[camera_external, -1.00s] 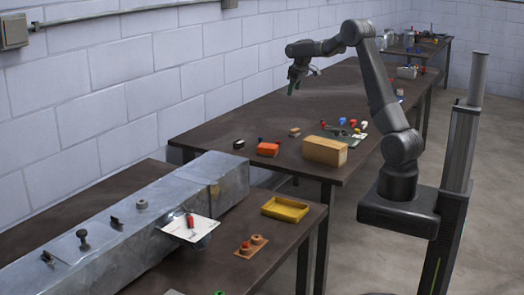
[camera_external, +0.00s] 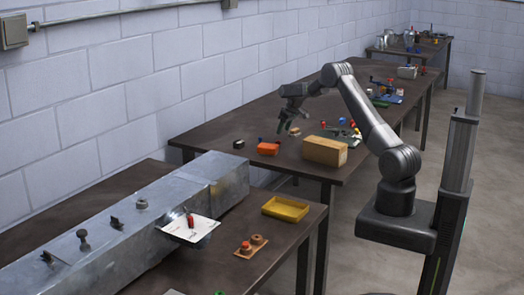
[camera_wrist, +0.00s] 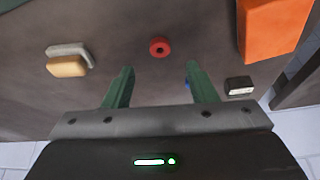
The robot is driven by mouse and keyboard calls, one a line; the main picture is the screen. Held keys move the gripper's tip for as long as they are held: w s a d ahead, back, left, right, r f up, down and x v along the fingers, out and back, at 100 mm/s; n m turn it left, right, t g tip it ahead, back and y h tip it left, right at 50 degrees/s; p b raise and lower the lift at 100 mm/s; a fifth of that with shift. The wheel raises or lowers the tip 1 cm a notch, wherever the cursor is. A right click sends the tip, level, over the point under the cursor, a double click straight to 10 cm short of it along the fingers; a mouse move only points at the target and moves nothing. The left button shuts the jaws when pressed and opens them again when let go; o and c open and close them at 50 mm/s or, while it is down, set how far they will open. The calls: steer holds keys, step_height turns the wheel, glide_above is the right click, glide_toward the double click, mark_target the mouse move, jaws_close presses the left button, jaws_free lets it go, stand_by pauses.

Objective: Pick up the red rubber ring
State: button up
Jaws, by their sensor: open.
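The red rubber ring (camera_wrist: 160,47) lies flat on the dark table in the wrist view, its small hole facing up. It sits beyond my fingertips, roughly centred between them and apart from both. My gripper (camera_wrist: 160,70) has two green fingers, spread apart with nothing between them. In the external view my gripper (camera_external: 288,124) hangs low over the far table, behind the orange box. I cannot clearly make out the ring in that view.
An orange box (camera_wrist: 272,28) lies right of the ring, with a small black block (camera_wrist: 239,86) nearby. A tan block with a grey handle (camera_wrist: 67,60) lies left. A larger wooden block (camera_external: 325,150) stands at the table's front. Bare tabletop surrounds the ring.

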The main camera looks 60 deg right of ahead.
mark_target(278, 142)
steer(key=shift+p+x, duration=1.05)
steer(key=shift+x, duration=2.25)
steer(key=c, duration=1.1)
